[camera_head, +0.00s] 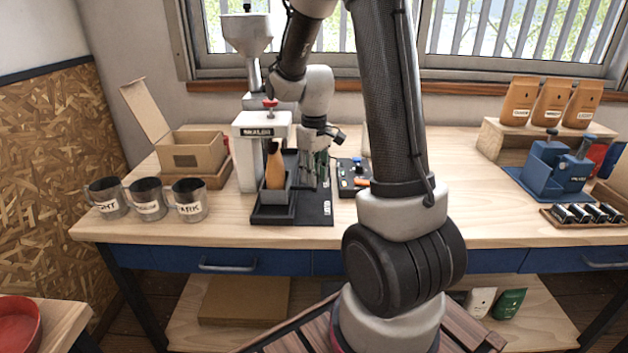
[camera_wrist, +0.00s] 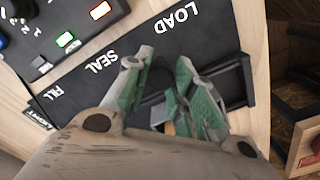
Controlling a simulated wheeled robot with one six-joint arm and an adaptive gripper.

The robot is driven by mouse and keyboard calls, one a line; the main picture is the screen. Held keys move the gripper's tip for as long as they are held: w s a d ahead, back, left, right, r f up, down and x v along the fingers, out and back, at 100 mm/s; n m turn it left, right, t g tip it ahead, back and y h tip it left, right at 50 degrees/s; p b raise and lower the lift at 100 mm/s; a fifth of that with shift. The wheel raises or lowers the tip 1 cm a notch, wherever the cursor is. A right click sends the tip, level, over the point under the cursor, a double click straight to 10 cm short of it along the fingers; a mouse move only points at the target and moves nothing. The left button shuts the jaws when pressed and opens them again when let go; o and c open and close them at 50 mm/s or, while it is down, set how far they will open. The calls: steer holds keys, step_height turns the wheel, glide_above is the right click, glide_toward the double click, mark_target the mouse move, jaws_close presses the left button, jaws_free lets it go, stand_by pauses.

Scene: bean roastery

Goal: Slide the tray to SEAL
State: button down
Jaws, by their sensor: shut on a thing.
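My gripper (camera_head: 318,170) is low over the mat, right of the bag. Its green fingers (camera_wrist: 162,92) are shut on a dark part of the tray. The exact grip and most of the bag are hidden in the wrist view.
A control box (camera_head: 352,175) with buttons stands right of the mat. Several labelled mugs (camera_head: 148,200) and an open carton (camera_head: 190,152) stand to the left.

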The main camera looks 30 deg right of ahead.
steer(key=w+d, duration=0.1)
steer(key=w, duration=0.1)
steer(key=w+d, duration=0.2)
steer(key=w, duration=0.1)
steer(key=w+d, duration=0.2)
steer(key=shift+w, duration=0.2)
steer(key=c, duration=1.2)
jaws_free()
steer(key=shift+o, duration=0.2)
step_height(320, 180, up, 12)
